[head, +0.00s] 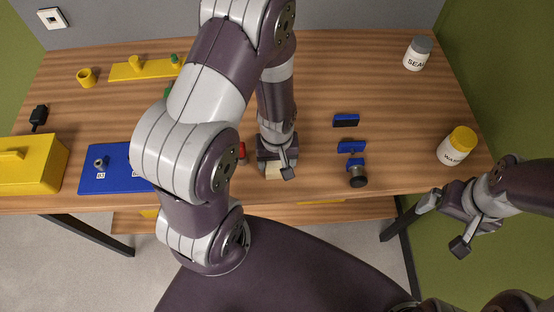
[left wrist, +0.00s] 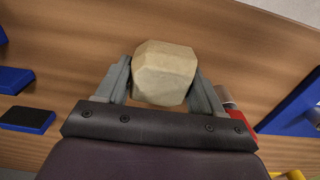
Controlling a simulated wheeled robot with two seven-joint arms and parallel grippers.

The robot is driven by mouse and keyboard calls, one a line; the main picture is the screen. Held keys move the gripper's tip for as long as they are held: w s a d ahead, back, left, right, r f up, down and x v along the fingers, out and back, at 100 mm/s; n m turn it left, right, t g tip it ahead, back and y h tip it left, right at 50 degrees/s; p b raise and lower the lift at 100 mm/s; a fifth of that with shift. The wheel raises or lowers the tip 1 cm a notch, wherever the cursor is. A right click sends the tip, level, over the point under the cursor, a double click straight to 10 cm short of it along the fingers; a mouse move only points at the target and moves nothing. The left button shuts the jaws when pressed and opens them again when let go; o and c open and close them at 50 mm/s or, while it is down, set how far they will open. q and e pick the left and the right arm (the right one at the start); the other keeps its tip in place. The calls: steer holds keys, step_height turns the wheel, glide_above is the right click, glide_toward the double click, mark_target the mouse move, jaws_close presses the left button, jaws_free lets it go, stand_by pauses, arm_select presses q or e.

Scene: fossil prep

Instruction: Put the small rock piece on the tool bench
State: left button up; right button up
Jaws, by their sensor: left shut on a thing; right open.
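The small rock piece (left wrist: 165,73) is a pale tan, faceted block. In the left wrist view it sits between the two grey fingers of my left gripper (left wrist: 165,85), which is shut on it. In the head view my left gripper (head: 277,172) is low at the front middle of the wooden tool bench (head: 310,80), with the rock piece (head: 272,170) partly hidden by it. I cannot tell whether the rock touches the bench top. My right gripper (head: 445,225) is open and empty, off the bench's front right corner.
Blue-and-black blocks (head: 346,120) and a blue piece with a black knob (head: 357,172) lie right of my left gripper. A yellow-lidded jar (head: 457,145) and a grey-lidded jar (head: 418,53) stand at right. A blue board (head: 115,165) and yellow box (head: 30,163) are at left.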

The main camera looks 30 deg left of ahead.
mark_target(278, 168)
arm_select(q)
steer(key=o, duration=1.3)
steer(key=shift+f, duration=0.1)
step_height(278, 168, up, 15)
steer(key=s+d+m+t, duration=0.1)
steer(key=m, duration=0.5)
steer(key=shift+s+d+f+m, duration=0.2)
steer(key=shift+s+m, duration=0.1)
steer(key=shift+s, duration=0.1)
